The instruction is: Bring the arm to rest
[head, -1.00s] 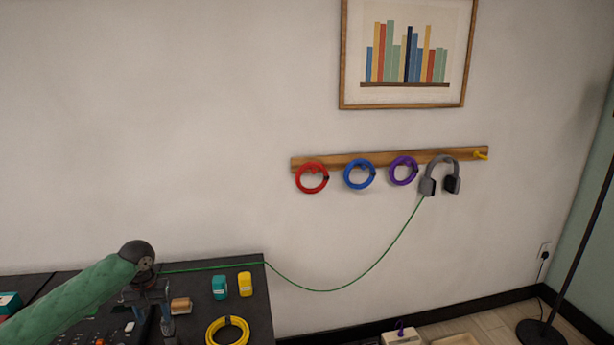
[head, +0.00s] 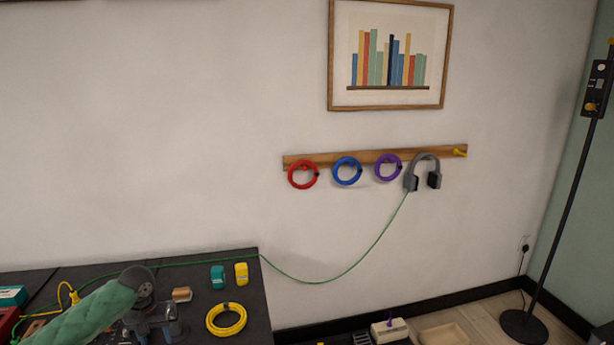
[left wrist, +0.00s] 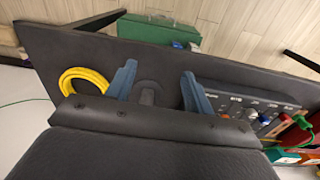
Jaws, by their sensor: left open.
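My left arm comes in from the lower left in the head view, with its green sleeve over the black table (head: 245,290). My left gripper (head: 155,328) hangs low over the table, left of the yellow cable coil (head: 226,319). In the left wrist view my left gripper (left wrist: 158,90) shows two blue fingers spread apart with nothing held between them. The yellow coil (left wrist: 82,82) lies beside the left finger there, apart from it. My right gripper is in neither view.
A teal spool (head: 217,277), a yellow spool (head: 241,273) and a brown block (head: 181,294) stand on the table. A knobbed device (left wrist: 245,104) lies beside the right finger. A green cable (head: 350,268) runs from the table to headphones (head: 424,170) on the wall rail (head: 375,157).

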